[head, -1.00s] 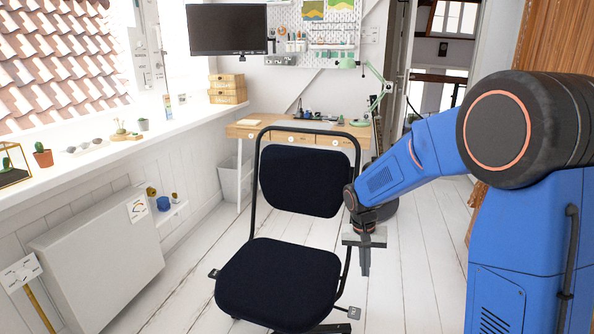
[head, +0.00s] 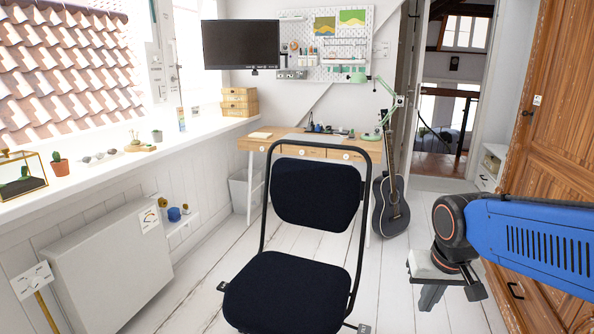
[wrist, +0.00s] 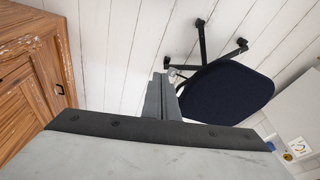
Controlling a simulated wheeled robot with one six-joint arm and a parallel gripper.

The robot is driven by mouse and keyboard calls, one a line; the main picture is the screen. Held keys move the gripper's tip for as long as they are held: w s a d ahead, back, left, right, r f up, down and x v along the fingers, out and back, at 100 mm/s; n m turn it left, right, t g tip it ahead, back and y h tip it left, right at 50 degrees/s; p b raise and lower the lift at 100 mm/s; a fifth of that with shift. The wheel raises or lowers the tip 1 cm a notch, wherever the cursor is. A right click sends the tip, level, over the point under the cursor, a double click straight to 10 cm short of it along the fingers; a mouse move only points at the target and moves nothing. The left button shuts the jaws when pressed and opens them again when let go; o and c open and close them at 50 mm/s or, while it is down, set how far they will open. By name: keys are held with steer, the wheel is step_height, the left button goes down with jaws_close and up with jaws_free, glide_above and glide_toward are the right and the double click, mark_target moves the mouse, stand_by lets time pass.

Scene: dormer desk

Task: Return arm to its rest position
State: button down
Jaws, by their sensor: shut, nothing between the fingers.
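My gripper (head: 428,297) is at the right of the head view, pointing down above the white plank floor. Its fingers are together with nothing between them. In the wrist view the shut fingers (wrist: 162,98) stand out over the floor, beside the dark chair. My blue arm reaches in from the right edge of the head view, in front of the wooden cabinet.
A dark blue chair (head: 285,290) stands at the centre, left of my gripper. A wooden cabinet (head: 545,130) is at the right. A guitar (head: 391,207), a desk (head: 330,153) and a grey heater (head: 110,265) stand around. Floor between chair and cabinet is clear.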

steer(key=s+n+t, duration=0.1)
steer(key=s, duration=1)
steer(key=shift+d+r+t, duration=0.3)
steer(key=shift+t, duration=0.1)
steer(key=shift+s, duration=0.1)
